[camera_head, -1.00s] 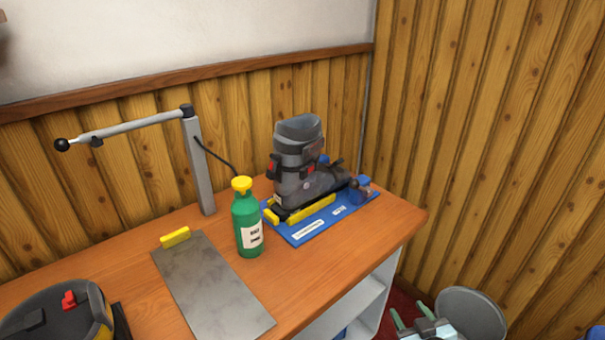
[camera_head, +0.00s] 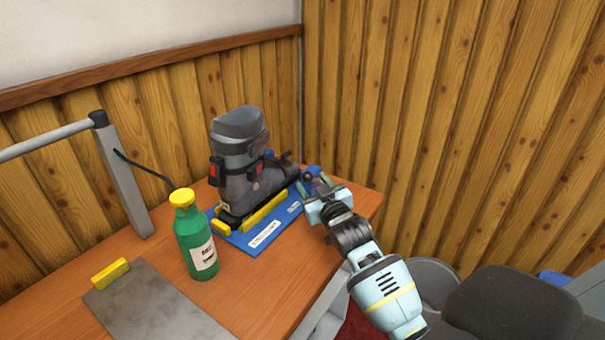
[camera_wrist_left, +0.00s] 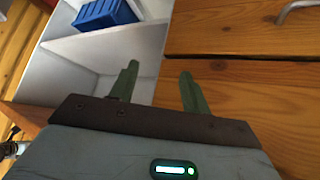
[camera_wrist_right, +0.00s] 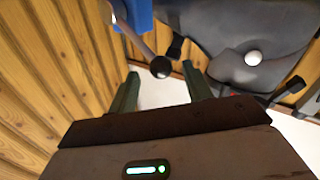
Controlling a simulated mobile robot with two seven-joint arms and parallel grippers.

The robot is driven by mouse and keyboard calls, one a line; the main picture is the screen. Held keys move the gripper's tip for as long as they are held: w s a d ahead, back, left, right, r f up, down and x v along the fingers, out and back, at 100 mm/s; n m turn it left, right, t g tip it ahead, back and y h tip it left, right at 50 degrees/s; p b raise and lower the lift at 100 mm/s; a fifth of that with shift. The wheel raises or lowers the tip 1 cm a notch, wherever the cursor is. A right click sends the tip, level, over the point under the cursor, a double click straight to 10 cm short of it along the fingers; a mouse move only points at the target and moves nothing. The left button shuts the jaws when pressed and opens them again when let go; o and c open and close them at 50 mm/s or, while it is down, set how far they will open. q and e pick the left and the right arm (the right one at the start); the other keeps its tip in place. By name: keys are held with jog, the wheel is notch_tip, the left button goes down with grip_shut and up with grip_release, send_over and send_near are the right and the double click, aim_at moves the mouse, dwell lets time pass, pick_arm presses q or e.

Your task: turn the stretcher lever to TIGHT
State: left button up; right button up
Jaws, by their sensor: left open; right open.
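The boot stretcher is a blue base (camera_head: 238,238) at the back of the bench, with a grey ski boot (camera_head: 240,165) standing on it. Its lever, a grey rod with a black ball knob (camera_wrist_right: 160,67), shows in the right wrist view beside the boot. My right gripper (camera_head: 314,183) is open at the base's right end. In the right wrist view its fingers (camera_wrist_right: 160,85) lie either side of the knob's line; I cannot tell whether they touch it. The lever's markings are not readable. My left gripper (camera_wrist_left: 158,72) is open and empty, facing the bench front.
A green bottle (camera_head: 194,240) with a yellow cap stands left of the stretcher. A grey metal plate (camera_head: 150,310) with a yellow block lies in front. A grey post (camera_head: 124,180) with an arm stands at the left. Wooden walls close off the back and right.

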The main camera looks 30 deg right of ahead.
aim_at(314, 180)
jog(key=shift+w+d, duration=0.2)
jog(key=shift+w, duration=0.75)
jog(key=shift+w+d, duration=0.15)
jog(key=shift+w, duration=0.85)
jog(key=shift+w+d, duration=0.2)
jog(key=shift+w, duration=0.75)
grip_shut()
